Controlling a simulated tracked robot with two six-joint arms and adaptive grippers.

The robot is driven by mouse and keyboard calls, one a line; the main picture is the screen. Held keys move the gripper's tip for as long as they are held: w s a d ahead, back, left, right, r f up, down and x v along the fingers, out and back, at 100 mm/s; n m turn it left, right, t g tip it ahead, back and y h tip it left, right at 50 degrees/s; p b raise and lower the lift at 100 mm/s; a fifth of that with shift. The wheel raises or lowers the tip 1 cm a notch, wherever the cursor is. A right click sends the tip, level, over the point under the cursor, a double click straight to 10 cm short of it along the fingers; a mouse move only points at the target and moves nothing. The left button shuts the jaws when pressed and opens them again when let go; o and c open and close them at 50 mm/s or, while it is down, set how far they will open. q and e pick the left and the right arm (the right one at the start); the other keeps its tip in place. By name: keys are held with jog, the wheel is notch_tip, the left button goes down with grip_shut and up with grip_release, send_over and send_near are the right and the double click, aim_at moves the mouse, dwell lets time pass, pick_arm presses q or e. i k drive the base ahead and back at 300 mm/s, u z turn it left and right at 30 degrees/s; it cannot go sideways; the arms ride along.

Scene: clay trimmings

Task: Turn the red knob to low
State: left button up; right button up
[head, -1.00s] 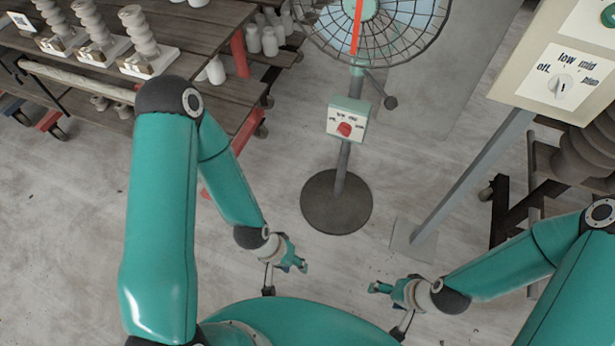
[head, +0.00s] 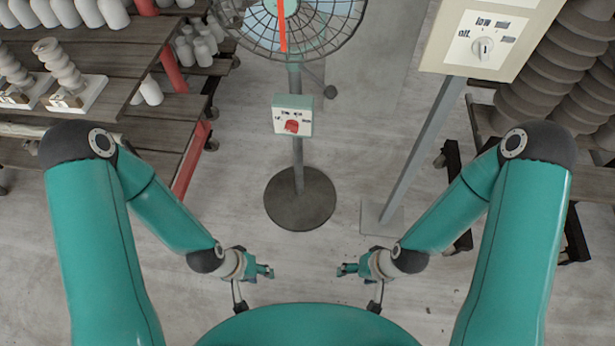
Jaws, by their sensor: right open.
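The red knob (head: 292,126) sits on the pale front face of a small teal-edged control box (head: 306,103) on the pole of a standing fan. Small dark labels surround the knob; they are too small to read surely, and where it points is unclear. My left gripper (head: 266,271) is low in the picture, below and left of the fan's round base, empty and apparently open. My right gripper (head: 346,270) is open and empty, below and right of the base. Both are well apart from the knob.
A larger panel (head: 455,40) with a white knob (head: 482,48) and off and low labels stands on a grey post at right. A wooden rack (head: 150,55) with clay pieces is at left. Stacked dark pots (head: 555,75) stand at right.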

aim_at(291, 126)
jog(key=z, duration=0.55)
jog(key=k, duration=1.15)
jog(key=u, duration=0.9)
jog(key=i, duration=1)
jog(key=z, duration=0.05)
